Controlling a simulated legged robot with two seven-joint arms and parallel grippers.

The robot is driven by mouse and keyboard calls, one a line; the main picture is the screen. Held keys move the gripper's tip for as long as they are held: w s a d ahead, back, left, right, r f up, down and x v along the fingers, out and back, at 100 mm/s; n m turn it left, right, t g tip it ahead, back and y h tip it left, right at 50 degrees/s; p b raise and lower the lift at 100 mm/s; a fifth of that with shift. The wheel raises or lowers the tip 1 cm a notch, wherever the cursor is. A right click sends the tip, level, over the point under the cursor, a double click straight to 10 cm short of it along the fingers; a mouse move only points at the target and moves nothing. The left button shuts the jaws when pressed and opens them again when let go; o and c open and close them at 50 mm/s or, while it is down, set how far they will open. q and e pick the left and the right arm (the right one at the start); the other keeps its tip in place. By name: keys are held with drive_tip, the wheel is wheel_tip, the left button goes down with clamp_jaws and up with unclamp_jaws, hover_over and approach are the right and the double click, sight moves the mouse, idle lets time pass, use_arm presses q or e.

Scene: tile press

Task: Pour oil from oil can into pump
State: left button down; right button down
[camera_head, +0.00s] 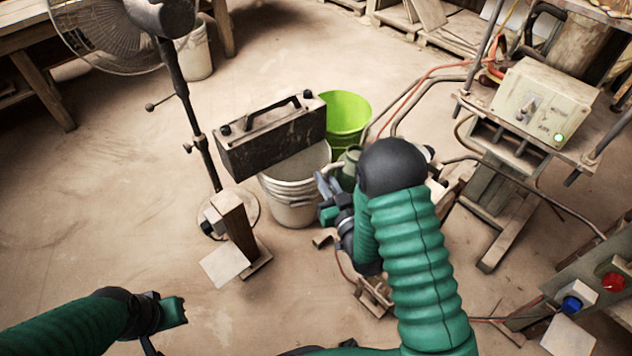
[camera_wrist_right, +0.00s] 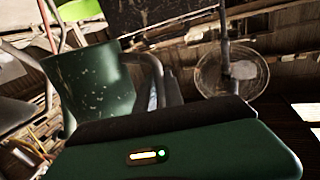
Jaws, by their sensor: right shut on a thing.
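My right gripper (camera_head: 333,192) is shut beside a dark green can (camera_head: 349,166), which I take as the oil can, and holds it on its handle side. The can is partly hidden by my right arm. In the right wrist view the can (camera_wrist_right: 95,92) is a flecked green cylinder; its contents do not show. A black box (camera_head: 270,136) with a top handle and end knobs is at the white buckets, left of the can. I cannot tell which thing is the pump. My left gripper (camera_head: 170,314) is at lower left, away from these things; its jaws are unclear.
White stacked buckets (camera_head: 296,190) and a lime green bucket (camera_head: 345,115) stand behind the can. A fan (camera_head: 112,32) on a stand is at left, a wooden post (camera_head: 234,225) in front of it. A control box (camera_head: 541,104) with cables is at right. The left floor is clear.

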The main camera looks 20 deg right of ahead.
sight(343, 164)
drive_tip(key=shift+m, duration=0.6)
drive_tip(key=shift+d+r+p, duration=0.25)
drive_tip(key=shift+d+r, duration=0.05)
drive_tip(key=shift+d, duration=0.45)
drive_tip(key=shift+d+r+p, duration=0.2)
drive_tip(key=shift+d+r, duration=0.1)
drive_tip(key=shift+d, duration=0.4)
drive_tip(key=shift+d+r+p, duration=0.25)
drive_tip(key=shift+d+r, duration=0.05)
drive_tip(key=shift+d, duration=0.45)
drive_tip(key=shift+d+r+m+p, duration=0.15)
drive_tip(key=shift+r+m+p, duration=0.3)
drive_tip(key=shift+r+p, duration=0.15)
drive_tip(key=shift+d+r+m+p, duration=0.15)
drive_tip(key=shift+r+m+p, duration=0.3)
drive_tip(key=shift+r+p, duration=0.1)
drive_tip(key=shift+r+m+p, duration=0.6)
drive_tip(key=shift+r+m, duration=0.05)
drive_tip(key=shift+m, duration=0.05)
